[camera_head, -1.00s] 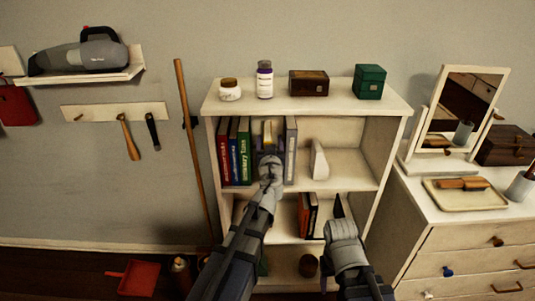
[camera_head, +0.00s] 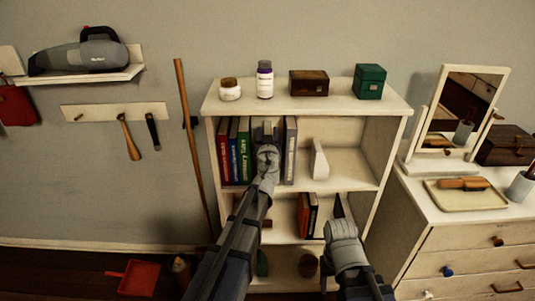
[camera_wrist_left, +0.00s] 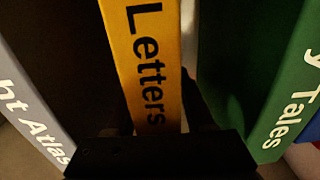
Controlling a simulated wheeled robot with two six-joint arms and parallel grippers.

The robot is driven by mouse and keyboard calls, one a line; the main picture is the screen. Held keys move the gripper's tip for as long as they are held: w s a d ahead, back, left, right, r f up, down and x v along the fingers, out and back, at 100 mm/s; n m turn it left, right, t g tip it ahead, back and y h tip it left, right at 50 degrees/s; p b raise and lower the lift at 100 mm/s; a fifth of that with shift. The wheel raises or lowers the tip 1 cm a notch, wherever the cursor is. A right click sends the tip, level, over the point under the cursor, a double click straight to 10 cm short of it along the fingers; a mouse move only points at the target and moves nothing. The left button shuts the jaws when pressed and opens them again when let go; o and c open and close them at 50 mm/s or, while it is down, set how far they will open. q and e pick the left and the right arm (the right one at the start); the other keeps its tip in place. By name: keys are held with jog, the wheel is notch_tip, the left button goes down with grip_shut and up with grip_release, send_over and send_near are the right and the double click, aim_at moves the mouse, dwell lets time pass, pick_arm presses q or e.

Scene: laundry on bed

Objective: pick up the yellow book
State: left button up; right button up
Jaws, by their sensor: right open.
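The yellow book (camera_wrist_left: 152,60), lettered "Letters", stands upright in the left wrist view, its spine facing me. In the head view my left gripper hides it on the upper shelf. My left gripper (camera_head: 267,135) reaches into the book row. In the left wrist view its dark fingers (camera_wrist_left: 160,112) lie on either side of the spine. I cannot tell whether they press on it. My right gripper (camera_head: 338,206) is open in front of the lower shelf, mostly hidden behind its own wrist.
A grey book (camera_head: 290,150) and a green book (camera_head: 244,150) flank the gap, with red and blue books further left. A white bookend (camera_head: 319,160) stands to the right. The bookcase (camera_head: 390,120) has side walls; a dresser (camera_head: 470,235) stands at right.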

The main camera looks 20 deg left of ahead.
pick_arm(q)
grip_shut()
dwell(1.1)
